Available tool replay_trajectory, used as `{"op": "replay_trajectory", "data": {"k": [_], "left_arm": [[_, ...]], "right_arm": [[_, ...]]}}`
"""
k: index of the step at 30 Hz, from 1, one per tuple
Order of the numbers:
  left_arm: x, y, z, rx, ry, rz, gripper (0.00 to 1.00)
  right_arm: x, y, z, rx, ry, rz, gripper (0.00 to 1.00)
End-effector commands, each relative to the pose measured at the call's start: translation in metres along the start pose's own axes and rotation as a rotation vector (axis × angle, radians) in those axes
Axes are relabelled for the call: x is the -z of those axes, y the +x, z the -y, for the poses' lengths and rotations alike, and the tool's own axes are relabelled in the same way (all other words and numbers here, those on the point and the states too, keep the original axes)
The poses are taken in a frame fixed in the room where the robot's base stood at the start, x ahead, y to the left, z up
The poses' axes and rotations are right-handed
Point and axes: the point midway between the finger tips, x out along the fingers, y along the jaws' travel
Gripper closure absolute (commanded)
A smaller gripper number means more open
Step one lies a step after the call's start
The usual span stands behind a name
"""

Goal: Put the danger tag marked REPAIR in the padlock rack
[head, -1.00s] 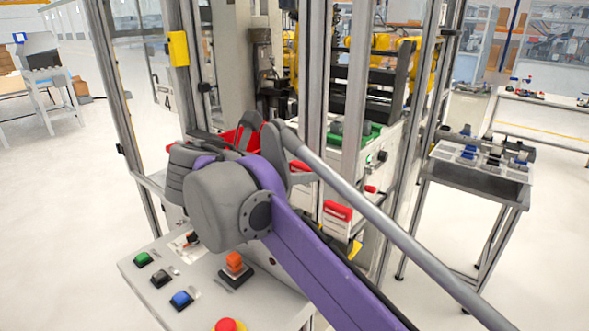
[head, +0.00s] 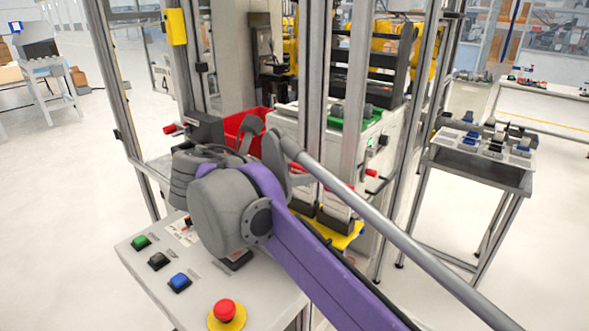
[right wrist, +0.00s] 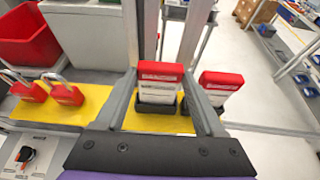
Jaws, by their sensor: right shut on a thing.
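In the right wrist view, my right gripper (right wrist: 160,88) has its two dark fingers on either side of a danger tag (right wrist: 158,82). The tag has a red top and white body, and its lower end is at a dark holder (right wrist: 157,104). I cannot read whether it says REPAIR. A second red-and-white tag (right wrist: 220,86) stands just right of the fingers. Two red padlocks (right wrist: 67,94) lie at the left on a yellow surface (right wrist: 100,100); I cannot tell whether this is the rack. In the head view my right gripper (head: 262,138) hides the tag. My left gripper is out of view.
A red bin (right wrist: 27,36) stands behind the padlocks. Upright metal posts (head: 312,75) rise close beyond the gripper. A button panel (head: 150,285) with a red emergency stop (head: 225,310) is in front. A side table (head: 480,165) stands at the right.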

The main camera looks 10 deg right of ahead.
Motion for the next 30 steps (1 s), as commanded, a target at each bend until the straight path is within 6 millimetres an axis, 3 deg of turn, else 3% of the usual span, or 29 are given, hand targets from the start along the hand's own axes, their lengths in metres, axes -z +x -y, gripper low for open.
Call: {"op": "replay_trajectory", "data": {"k": [7,8,12,22,30], "left_arm": [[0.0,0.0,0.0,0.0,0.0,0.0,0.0],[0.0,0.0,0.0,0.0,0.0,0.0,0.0],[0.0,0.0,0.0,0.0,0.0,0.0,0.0],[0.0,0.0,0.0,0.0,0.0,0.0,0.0],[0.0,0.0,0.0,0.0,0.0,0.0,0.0]], "right_arm": [[0.0,0.0,0.0,0.0,0.0,0.0,0.82],[0.0,0.0,0.0,0.0,0.0,0.0,0.25],[0.0,0.0,0.0,0.0,0.0,0.0,0.0],[0.0,-0.005,-0.001,-0.001,0.0,0.0,0.0],[0.0,-0.054,-0.001,-0.005,-0.001,0.0,0.0]]}}
